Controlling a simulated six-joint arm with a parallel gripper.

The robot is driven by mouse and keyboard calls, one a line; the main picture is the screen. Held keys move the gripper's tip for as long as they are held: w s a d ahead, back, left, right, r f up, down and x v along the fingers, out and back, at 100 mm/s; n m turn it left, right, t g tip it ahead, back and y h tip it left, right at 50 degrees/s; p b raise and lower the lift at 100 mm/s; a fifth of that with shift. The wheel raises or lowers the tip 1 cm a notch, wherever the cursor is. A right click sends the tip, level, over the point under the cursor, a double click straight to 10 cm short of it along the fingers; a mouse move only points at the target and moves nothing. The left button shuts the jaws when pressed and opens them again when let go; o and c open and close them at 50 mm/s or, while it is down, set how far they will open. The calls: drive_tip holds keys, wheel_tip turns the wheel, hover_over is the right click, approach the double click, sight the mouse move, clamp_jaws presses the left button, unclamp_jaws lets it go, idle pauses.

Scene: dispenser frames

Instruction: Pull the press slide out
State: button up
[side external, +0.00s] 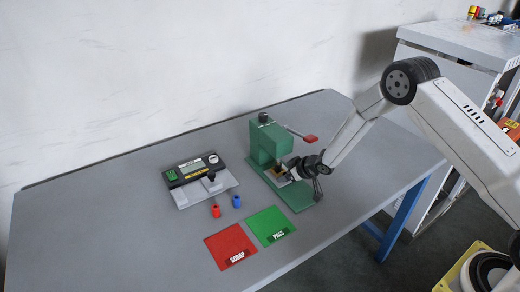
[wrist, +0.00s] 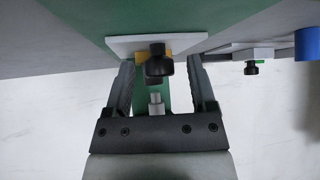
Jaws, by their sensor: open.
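The green press (side external: 266,146) stands on the grey table, its red-tipped lever (side external: 309,138) sticking out to the right. Its pale slide (side external: 282,181) shows low at the front, partly hidden by my gripper (side external: 296,172). In the wrist view the slide (wrist: 120,44) is a light plate with a yellow piece and a black knob (wrist: 158,66) at its front. My gripper (wrist: 160,75) is open, with one finger on each side of the knob. A gap shows between the knob and each finger.
A measuring device (side external: 195,168) with a display stands left of the press. A red (side external: 216,211) and a blue (side external: 237,201) small cylinder stand in front of it. A red SCRAP mat (side external: 231,246) and a green PASS mat (side external: 270,225) lie nearer the front edge. The table's left side is clear.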

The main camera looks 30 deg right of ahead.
clamp_jaws()
idle(1.4)
